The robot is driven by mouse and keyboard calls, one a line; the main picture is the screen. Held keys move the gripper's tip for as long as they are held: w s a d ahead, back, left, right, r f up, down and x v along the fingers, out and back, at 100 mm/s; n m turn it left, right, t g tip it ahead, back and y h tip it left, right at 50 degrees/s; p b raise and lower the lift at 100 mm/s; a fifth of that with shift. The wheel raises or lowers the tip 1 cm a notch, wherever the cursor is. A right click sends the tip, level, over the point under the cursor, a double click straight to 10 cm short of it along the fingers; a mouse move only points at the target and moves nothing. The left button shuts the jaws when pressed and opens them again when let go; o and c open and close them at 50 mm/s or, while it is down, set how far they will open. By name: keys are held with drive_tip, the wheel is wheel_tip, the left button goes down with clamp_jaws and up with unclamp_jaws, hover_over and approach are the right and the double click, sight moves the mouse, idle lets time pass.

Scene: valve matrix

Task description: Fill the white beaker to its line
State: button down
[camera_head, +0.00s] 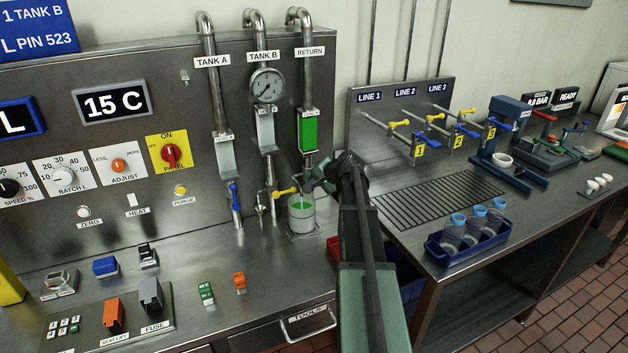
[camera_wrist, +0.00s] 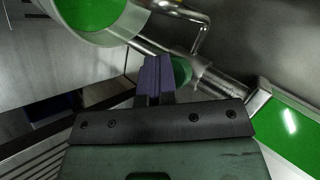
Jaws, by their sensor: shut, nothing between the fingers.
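The white beaker (camera_head: 301,214) stands upright on a small plate under the RETURN outlet. It is translucent, and green liquid shows in it; it also shows at the upper left in the wrist view (camera_wrist: 133,22). I cannot make out its fill line. The RETURN sight glass (camera_head: 309,131) is full of green, and it shows at the right in the wrist view (camera_wrist: 292,130). My gripper (camera_head: 318,176) is shut and empty, just above and right of the beaker near the RETURN outlet. In the wrist view its fingers (camera_wrist: 153,75) are together beside a green rounded part (camera_wrist: 181,70), partly hidden.
A yellow lever (camera_head: 285,192) sits left of the beaker, and a blue lever (camera_head: 235,198) is under TANK A. A gauge (camera_head: 267,86) is on TANK B. A blue crate of bottles (camera_head: 466,240) stands on the right bench. The left benchtop holds several switches and blocks.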

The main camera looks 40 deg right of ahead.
drive_tip(key=shift+s+a, duration=0.25)
drive_tip(key=shift+s, duration=0.75)
drive_tip(key=s, duration=0.2)
drive_tip(key=s+a, duration=0.1)
drive_tip(key=s, duration=0.2)
drive_tip(key=shift+a, duration=0.1)
